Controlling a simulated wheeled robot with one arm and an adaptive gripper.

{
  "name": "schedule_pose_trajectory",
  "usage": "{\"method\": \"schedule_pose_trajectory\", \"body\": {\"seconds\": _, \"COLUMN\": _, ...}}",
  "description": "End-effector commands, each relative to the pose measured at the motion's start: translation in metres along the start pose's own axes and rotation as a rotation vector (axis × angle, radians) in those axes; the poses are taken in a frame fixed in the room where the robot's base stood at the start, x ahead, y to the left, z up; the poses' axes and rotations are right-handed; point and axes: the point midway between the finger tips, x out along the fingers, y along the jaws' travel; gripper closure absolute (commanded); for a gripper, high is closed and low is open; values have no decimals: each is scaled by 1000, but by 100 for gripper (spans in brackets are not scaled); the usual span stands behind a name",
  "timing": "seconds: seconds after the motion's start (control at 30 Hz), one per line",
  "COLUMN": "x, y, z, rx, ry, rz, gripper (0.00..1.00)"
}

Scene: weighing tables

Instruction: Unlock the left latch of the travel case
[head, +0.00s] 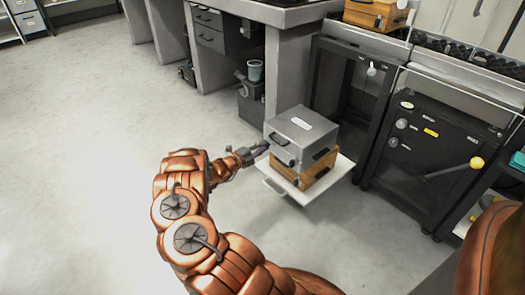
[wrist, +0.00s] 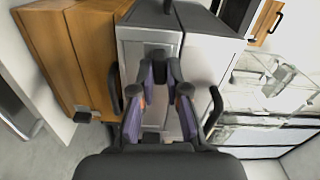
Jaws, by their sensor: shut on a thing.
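The grey travel case (head: 302,130) sits closed on a wooden box. My gripper (head: 263,149) is at the left part of its front face. In the wrist view, which is turned on its side, my gripper (wrist: 160,78) has its two fingers closed in on the dark left latch (wrist: 159,62). The fingertips hide part of the latch, and I cannot tell its exact position. Another small dark fitting (wrist: 152,137) shows lower down, partly behind my gripper. A dark curved handle (wrist: 213,108) stands to the right in the wrist view.
The wooden box (head: 318,168) rests on a white pull-out shelf (head: 343,166). Black cabinets (head: 425,150) stand to the right. The floor to the left is clear.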

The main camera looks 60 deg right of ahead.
Motion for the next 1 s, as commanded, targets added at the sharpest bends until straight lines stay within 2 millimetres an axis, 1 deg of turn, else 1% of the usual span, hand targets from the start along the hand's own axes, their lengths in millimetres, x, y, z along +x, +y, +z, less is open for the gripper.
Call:
{"method": "schedule_pose_trajectory", "body": {"seconds": 0.03, "x": 0, "y": 3, "z": 0, "rx": 27, "ry": 1, "rz": 2, "gripper": 100}}
{"method": "schedule_pose_trajectory", "body": {"seconds": 0.3, "x": 0, "y": 2, "z": 0, "rx": 129, "ry": 0, "rz": 2, "gripper": 100}}
{"method": "schedule_pose_trajectory", "body": {"seconds": 0.87, "x": 0, "y": 0, "z": 0, "rx": 156, "ry": -1, "rz": 1, "gripper": 100}}
{"method": "schedule_pose_trajectory", "body": {"seconds": 0.9, "x": 0, "y": 1, "z": 0, "rx": 155, "ry": -1, "rz": 1, "gripper": 83}}
{"method": "schedule_pose_trajectory", "body": {"seconds": 1.0, "x": 0, "y": 0, "z": 0, "rx": 155, "ry": -1, "rz": 1, "gripper": 72}}
